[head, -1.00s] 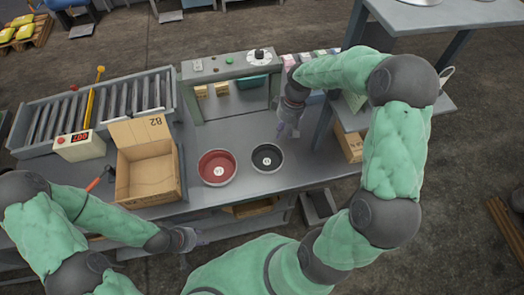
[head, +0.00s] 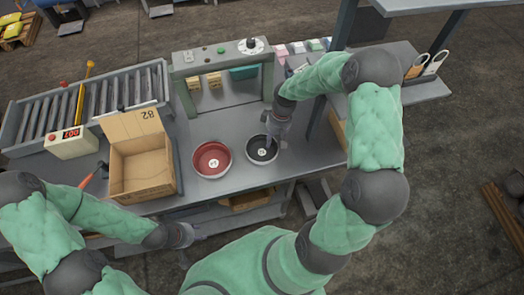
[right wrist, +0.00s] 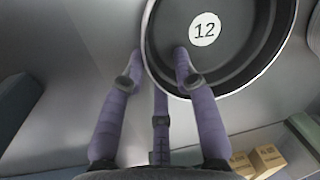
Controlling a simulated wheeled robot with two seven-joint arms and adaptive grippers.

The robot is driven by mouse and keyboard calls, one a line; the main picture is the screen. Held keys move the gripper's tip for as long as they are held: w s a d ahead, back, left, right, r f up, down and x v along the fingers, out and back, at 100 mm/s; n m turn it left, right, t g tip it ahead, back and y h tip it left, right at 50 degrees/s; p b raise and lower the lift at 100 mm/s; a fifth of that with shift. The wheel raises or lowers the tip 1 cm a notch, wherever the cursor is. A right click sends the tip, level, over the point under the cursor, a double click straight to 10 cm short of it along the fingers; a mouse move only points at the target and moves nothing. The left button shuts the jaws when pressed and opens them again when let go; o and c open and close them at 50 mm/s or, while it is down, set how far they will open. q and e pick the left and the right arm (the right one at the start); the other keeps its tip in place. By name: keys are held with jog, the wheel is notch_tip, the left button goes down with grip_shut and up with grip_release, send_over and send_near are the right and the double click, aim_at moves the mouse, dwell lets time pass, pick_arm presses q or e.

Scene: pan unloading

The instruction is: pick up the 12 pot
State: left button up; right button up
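The 12 pot (head: 257,157) is a round black pan with a pale rim, standing on the grey bench. Its white disc reading 12 shows clearly in the right wrist view, where the pot (right wrist: 245,60) fills the upper right. My right gripper (head: 272,142) is over the pot's right side in the head view. In the right wrist view my right gripper (right wrist: 160,58) has its fingers apart across the rim, one over the inside and one outside; I cannot tell whether they touch. My left gripper (head: 188,243) is low at the front, away from the pots; its fingers are unclear.
A red pot (head: 222,168) stands just left of the black one. An open cardboard box (head: 145,188) is further left, before a roller conveyor (head: 125,95). A grey frame (head: 215,69) with knobs stands behind the pots. A raised shelf (head: 420,8) is at right.

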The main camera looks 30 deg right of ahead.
grip_shut()
jog(key=shift+r, duration=0.1)
